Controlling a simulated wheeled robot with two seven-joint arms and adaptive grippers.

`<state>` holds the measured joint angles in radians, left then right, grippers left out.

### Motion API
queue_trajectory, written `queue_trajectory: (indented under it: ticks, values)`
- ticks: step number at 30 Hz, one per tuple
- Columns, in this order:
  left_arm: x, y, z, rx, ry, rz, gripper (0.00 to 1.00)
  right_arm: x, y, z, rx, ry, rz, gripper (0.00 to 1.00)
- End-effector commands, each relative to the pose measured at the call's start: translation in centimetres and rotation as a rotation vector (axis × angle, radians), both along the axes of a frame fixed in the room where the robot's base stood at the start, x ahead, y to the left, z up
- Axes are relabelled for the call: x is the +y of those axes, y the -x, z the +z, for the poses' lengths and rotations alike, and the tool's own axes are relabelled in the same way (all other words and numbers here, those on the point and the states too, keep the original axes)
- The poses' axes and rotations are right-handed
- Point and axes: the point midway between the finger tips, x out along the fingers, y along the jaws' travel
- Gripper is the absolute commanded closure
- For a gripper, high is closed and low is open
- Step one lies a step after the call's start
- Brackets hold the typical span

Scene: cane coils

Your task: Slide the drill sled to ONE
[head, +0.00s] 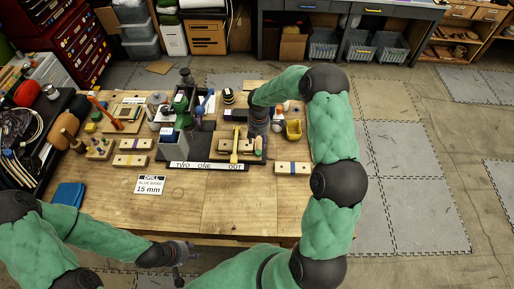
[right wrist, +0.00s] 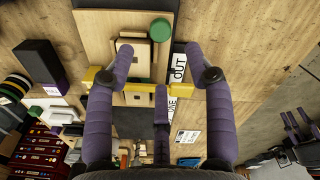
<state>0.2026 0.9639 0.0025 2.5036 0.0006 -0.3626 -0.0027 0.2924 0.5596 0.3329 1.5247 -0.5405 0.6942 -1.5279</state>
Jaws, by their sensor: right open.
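The drill sled (head: 246,152), holding a pale wooden block, sits at the right part of its dark track, beside the OUT end of the label strip (head: 205,166) reading TWO, ONE, OUT. Its yellow bar (head: 235,146) stands out over it. In the right wrist view the yellow bar (right wrist: 100,80) runs crosswise by my fingers, beside the block (right wrist: 137,60). My right gripper (head: 258,130) is open at the sled; whether it touches the bar cannot be told. My left gripper (head: 180,265) is low, in front of the table, its finger opening unclear.
The drill stand (head: 178,120) is left of the sled. Banded blocks lie left (head: 131,160) and right (head: 292,168) of the track. A card (head: 149,185) reads DRILL BLUE BAND 15 mm. The front table is mostly clear.

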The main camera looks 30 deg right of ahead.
Motion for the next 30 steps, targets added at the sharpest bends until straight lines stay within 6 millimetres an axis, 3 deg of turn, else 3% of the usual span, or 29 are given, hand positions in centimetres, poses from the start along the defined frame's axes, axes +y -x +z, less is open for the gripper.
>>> queue_trajectory:
  ticks: [12,18,27,28,30]
  values:
    - [0.0,0.0,0.7,-0.001,0.0,0.0,0.6,0.1,0.0,-7.0,0.001,-0.002,-0.001,0.47]
    - [0.0,0.0,0.8,0.0,0.0,0.0,0.6,0.0,0.0,-8.4,0.0,-0.001,-0.001,0.47]
    - [0.0,0.0,0.8,-0.001,0.0,0.0,0.6,0.0,0.0,-8.7,-0.001,-0.001,0.0,0.47]
    - [0.0,0.0,0.8,-0.001,0.0,0.0,0.6,0.0,0.0,-8.7,-0.001,-0.001,0.0,0.49]
    - [0.0,0.0,0.8,-0.001,0.0,0.0,0.6,0.0,0.0,-8.7,-0.001,-0.001,0.0,0.69]
